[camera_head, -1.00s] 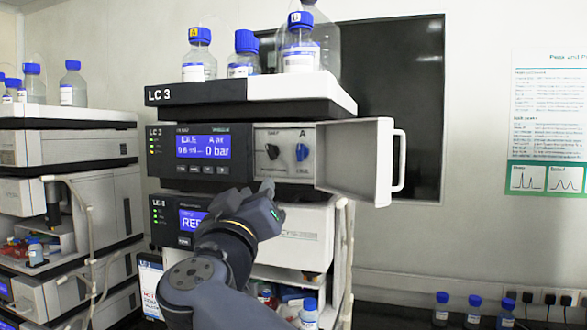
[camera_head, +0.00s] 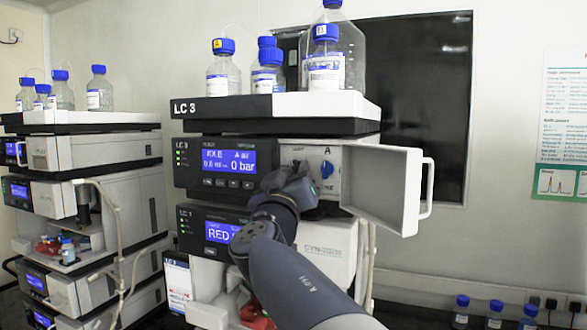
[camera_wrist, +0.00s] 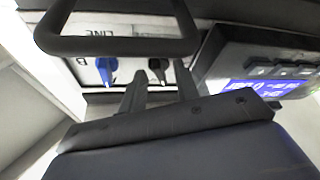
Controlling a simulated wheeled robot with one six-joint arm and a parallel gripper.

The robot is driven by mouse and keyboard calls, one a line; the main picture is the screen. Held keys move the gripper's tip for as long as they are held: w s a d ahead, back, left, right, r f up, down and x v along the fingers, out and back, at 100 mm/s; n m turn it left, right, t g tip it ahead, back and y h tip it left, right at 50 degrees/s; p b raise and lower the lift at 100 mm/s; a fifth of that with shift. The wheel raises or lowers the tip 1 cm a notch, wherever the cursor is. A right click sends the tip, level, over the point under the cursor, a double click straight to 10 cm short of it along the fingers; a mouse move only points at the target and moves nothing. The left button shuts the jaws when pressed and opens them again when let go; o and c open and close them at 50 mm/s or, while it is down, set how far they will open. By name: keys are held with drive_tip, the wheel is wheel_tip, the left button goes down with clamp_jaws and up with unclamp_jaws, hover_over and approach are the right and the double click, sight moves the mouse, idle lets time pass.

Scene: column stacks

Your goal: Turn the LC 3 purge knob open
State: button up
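The LC 3 pump module (camera_head: 225,147) has its front door swung open to the right, showing a white panel (camera_head: 335,187) with two knobs. The blue knob (camera_head: 327,169) shows just right of my gripper (camera_head: 291,180). The black knob is hidden behind my gripper in the head view. In the wrist view, the black knob (camera_wrist: 158,66) appears between my two fingertips (camera_wrist: 160,82), and the blue knob (camera_wrist: 106,68) is left of them. The fingers are apart, with no grasp visible. Labels are too small to tell which knob is purge.
The open door (camera_head: 382,187) with its white handle (camera_head: 427,190) sticks out right of the panel. Blue-capped bottles (camera_head: 268,70) stand on top of the LC 3 stack. Another stack (camera_head: 90,155) stands at the left. A lower module (camera_head: 325,235) sits beneath the pump.

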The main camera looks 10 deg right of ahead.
drive_tip(key=shift+c, duration=0.2)
clamp_jaws()
drive_tip(key=shift+s+n, duration=0.1)
drive_tip(key=shift+n, duration=0.2)
drive_tip(key=shift+d+r+n+y+b, duration=0.1)
drive_tip(key=shift+n+y+b, duration=0.55)
drive_tip(key=shift+n, duration=0.55)
drive_tip(key=n+y, duration=0.2)
drive_tip(key=n, duration=0.1)
drive_tip(key=shift+s+d+r+p, duration=0.1)
drive_tip(key=shift+r+p, duration=0.1)
drive_tip(key=shift+p, duration=0.1)
drive_tip(key=n, duration=0.2)
drive_tip(key=n+y+p, duration=0.1)
drive_tip(key=n, duration=0.1)
drive_tip(key=shift+r+n+y+p, duration=0.1)
drive_tip(key=shift+n+y+p, duration=0.15)
drive_tip(key=shift+n+p, duration=0.05)
drive_tip(key=shift+n+g+y, duration=0.4)
drive_tip(key=shift+n+g, duration=0.5)
drive_tip(key=shift+n, duration=1)
